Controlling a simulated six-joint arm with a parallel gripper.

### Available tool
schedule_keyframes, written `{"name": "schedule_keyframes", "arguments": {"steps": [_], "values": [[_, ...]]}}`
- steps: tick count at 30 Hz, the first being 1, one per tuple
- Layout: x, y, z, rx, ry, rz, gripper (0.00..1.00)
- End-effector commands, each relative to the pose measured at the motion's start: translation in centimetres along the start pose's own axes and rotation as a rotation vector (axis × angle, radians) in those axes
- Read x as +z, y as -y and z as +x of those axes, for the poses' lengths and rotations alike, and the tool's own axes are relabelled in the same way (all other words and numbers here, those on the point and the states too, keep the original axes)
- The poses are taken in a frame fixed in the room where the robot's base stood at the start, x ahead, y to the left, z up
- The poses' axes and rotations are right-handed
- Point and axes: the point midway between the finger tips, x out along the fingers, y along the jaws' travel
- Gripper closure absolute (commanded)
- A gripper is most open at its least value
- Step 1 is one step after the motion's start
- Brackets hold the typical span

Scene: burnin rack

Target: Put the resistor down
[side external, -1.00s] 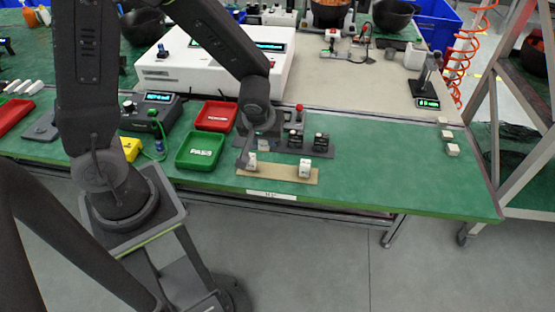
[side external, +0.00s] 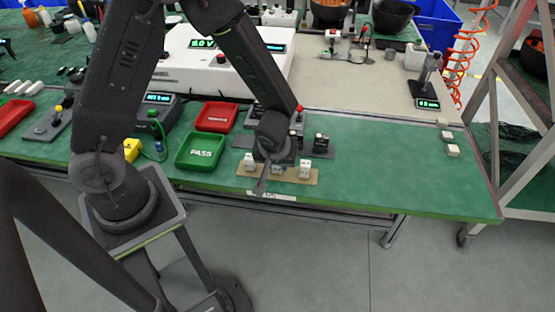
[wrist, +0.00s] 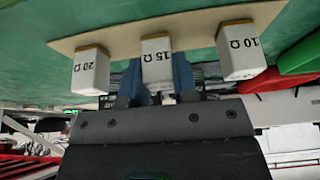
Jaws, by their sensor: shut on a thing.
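My gripper (wrist: 160,85) is shut on the white 15 Ω resistor block (wrist: 157,58), which sits between its blue fingers in the wrist view. The held block is at the middle of the tan strip (wrist: 120,36), between the 20 Ω block (wrist: 90,70) and the 10 Ω block (wrist: 240,50). I cannot tell if it touches the strip. In the side view, my gripper (side external: 265,175) is over the strip (side external: 244,172) near the bench's front edge. One white block (side external: 250,161) shows left of it and another (side external: 305,168) right. The held block is mostly hidden there.
The green PASS tray (side external: 181,162) and a red tray (side external: 200,118) lie to the left. Dark sockets with black parts (side external: 321,142) stand just behind the strip. The green bench (side external: 400,175) is clear to the right, up to several small white blocks (side external: 453,151).

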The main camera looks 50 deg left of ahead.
Motion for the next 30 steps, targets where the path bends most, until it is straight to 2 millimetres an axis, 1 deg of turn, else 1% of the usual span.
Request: {"name": "schedule_keyframes", "arguments": {"steps": [1, 2, 9, 10, 17, 20, 23, 26, 30], "values": [[0.1, 0.0, 0.2, 0.0, 0.001, 0.001, 0.96], [0.1, 0.0, 0.2, 0.0, 0.0, 0.0, 0.72], [0.1, 0.0, 0.1, 0.0, 0.0, 0.0, 0.49], [0.1, 0.0, 0.1, 0.0, 0.0, 0.0, 0.47], [0.0, 0.0, 0.1, 0.0, 0.0, 0.0, 0.47], [-0.1, 0.0, -0.4, 0.001, -0.001, 0.0, 0.47], [-0.1, 0.0, -1.5, 0.002, -0.003, -0.001, 0.47], [-0.1, -0.1, -3.3, 0.005, -0.003, -0.002, 0.47], [-0.1, -0.1, -6.2, 0.005, -0.004, -0.002, 0.47]]}}
